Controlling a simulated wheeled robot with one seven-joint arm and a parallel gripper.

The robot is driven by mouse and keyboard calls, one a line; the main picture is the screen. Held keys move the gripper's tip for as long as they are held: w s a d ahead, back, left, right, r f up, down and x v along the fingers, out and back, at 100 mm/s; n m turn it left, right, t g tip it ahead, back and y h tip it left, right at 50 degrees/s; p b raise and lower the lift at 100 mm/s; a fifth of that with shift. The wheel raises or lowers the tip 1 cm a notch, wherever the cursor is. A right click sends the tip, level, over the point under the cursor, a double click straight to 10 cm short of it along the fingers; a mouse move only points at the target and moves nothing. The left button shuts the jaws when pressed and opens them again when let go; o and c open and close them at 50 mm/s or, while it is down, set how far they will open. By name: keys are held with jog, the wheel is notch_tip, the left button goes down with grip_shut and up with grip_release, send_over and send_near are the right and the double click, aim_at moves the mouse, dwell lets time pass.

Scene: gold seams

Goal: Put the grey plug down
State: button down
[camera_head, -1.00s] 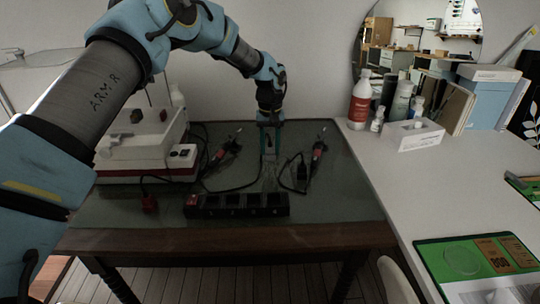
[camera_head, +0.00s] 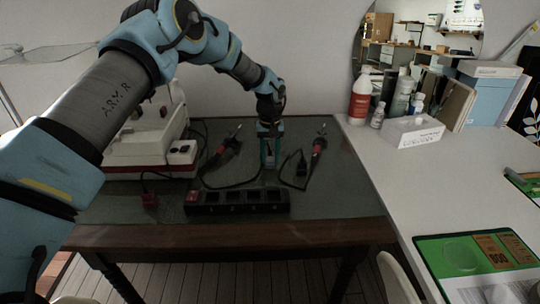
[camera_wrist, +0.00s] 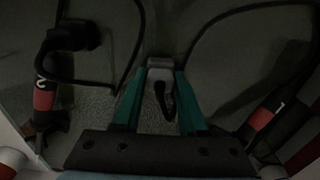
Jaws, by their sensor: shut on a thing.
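My gripper (camera_head: 268,162) points down at the dark green table mat (camera_head: 340,198), behind the power strip. Its teal fingers are shut on the grey plug, which is a small pale grey block (camera_wrist: 160,66) between the fingertips in the wrist view, with a dark cord close below it. In the head view the plug is mostly hidden by the fingers, low over the mat. I cannot tell whether it touches the mat.
A black power strip (camera_head: 238,203) with a red switch lies in front. Red-and-black handled tools lie left (camera_head: 228,148) and right (camera_head: 319,146) with cords. A red plug (camera_head: 149,200) and a white machine (camera_head: 145,150) are at left. Mat at right is clear.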

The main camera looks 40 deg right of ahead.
aim_at(270, 155)
jog(key=shift+c, duration=2.3)
grip_release()
notch_tip(270, 155, up, 13)
jog(key=b, duration=0.2)
jog(key=shift+r, duration=0.15)
jog(key=w+a+r+n, duration=0.1)
jog(key=w+a, duration=0.3)
jog(key=a, duration=0.6)
jog(key=w+a+r+n, duration=0.1)
jog(key=w+a, duration=0.2)
jog(key=a, duration=0.7)
jog(key=w+a+r+n, duration=0.1)
jog(key=w+a, duration=0.3)
jog(key=a, duration=0.7)
jog(key=s+a+n, duration=0.1)
jog(key=s+a, duration=0.3)
jog(key=a, duration=0.4)
jog(key=s+a+n+t, duration=0.1)
jog(key=s+a, duration=0.3)
jog(key=a, duration=0.4)
jog(key=s+a+f+n, duration=0.1)
jog(key=s+a, duration=0.3)
jog(key=a, duration=0.5)
jog(key=shift+n+t, duration=0.3)
jog(key=shift+a+f, duration=0.1)
